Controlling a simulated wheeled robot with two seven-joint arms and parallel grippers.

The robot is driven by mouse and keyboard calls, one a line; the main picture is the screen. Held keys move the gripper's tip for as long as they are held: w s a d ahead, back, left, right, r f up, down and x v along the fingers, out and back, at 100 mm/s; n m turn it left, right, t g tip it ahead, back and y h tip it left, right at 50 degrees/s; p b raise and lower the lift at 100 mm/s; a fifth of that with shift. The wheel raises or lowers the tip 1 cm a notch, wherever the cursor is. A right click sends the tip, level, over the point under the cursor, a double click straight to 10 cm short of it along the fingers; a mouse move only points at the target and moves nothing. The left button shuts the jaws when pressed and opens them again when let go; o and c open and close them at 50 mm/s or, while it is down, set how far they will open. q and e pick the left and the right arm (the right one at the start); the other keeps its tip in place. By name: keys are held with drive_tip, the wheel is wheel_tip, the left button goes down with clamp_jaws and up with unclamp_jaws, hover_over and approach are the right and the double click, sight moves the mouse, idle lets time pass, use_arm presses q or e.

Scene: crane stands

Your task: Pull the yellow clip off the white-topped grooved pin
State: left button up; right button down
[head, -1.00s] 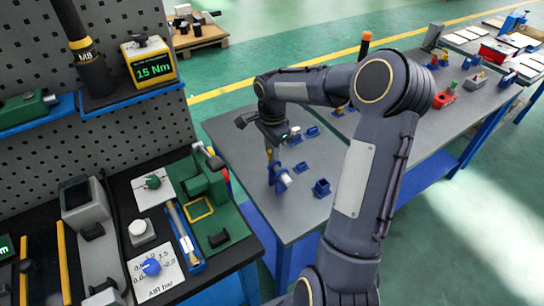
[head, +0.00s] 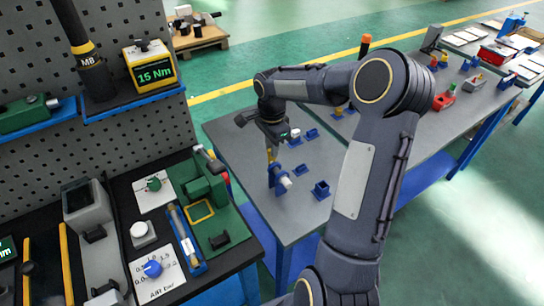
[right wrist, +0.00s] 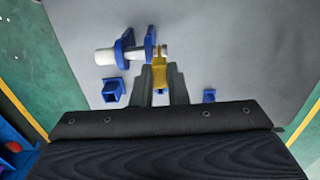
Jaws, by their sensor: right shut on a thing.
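The white-topped grooved pin (right wrist: 105,57) lies sideways in a blue stand (right wrist: 128,43) in the right wrist view, white end to the left. Its grey end reaches right, to the yellow clip (right wrist: 160,75). My right gripper (right wrist: 160,83) is shut on the clip, one finger on each side. The clip's far end overlaps the pin's grey end; I cannot tell how far it sits around the groove. In the head view my right gripper (head: 271,152) points down over the stand (head: 274,178), with the white top (head: 286,182) to its lower right. My left gripper is not in view.
A small blue block (right wrist: 113,90) is near the left finger and another (right wrist: 209,96) lies to the right. More blue stands (head: 321,189) sit on the grey table (head: 250,180). A black bench (head: 120,215) with fixtures stands at left.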

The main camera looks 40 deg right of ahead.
drive_tip(key=shift+r+p, duration=1.3)
drive_tip(key=shift+r, duration=0.75)
